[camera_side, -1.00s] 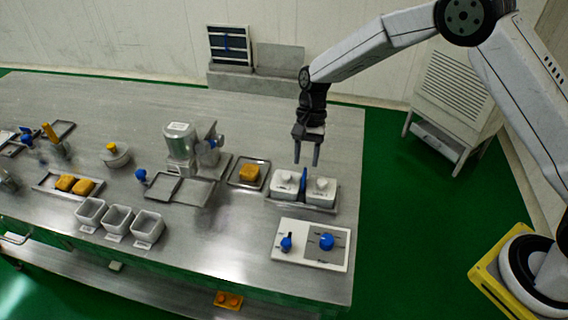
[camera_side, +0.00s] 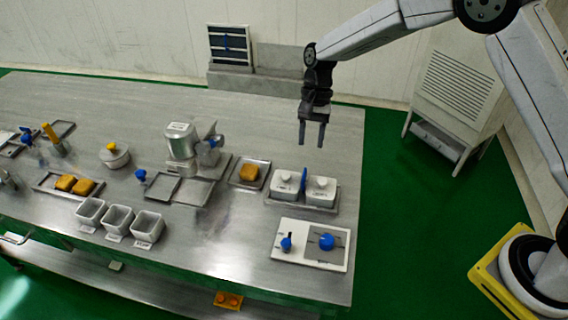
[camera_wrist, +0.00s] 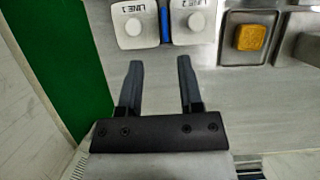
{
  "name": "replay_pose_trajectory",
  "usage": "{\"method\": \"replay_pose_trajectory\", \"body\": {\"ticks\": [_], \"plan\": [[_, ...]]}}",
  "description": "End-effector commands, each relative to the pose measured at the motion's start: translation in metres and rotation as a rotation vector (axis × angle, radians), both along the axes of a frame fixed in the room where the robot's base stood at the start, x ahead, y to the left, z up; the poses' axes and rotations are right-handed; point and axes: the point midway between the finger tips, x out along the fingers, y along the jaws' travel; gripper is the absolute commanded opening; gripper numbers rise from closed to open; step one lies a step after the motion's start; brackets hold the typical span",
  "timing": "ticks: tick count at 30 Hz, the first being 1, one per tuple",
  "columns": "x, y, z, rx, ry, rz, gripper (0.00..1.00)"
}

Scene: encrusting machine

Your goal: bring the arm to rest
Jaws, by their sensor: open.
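My gripper (camera_side: 312,134) hangs above the right part of the steel table, fingers pointing down. It is open, with nothing between its fingers. In the wrist view the two fingers (camera_wrist: 159,85) are spread apart over bare steel. Beyond them stand two white lidded containers, one labelled LINE 1 (camera_wrist: 133,27) and one labelled LINE 2 (camera_wrist: 194,24), with a blue divider between them. In the side view these containers (camera_side: 303,187) stand in a tray below my gripper, apart from it.
A yellow block (camera_side: 249,173) lies in a tray left of the containers. A metal machine (camera_side: 190,150) stands further left. A control panel (camera_side: 311,245) with blue knobs is near the front edge. Open white bins (camera_side: 118,219) stand at the front. The table's back right is clear.

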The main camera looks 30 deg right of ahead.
Motion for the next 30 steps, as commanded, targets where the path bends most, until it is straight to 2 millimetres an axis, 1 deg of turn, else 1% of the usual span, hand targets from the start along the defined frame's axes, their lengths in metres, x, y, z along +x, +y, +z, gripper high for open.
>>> {"method": "replay_pose_trajectory", "body": {"ticks": [5,11,17,21,30], "plan": [[-0.014,-0.013,0.008,-0.017,-0.063,0.052,0.46],[-0.041,-0.035,0.018,-0.051,-0.17,0.155,0.46],[-0.075,-0.057,0.026,-0.094,-0.279,0.28,0.46],[-0.102,-0.071,0.03,-0.125,-0.35,0.373,0.46],[-0.162,-0.094,0.033,-0.195,-0.491,0.584,0.46]]}}
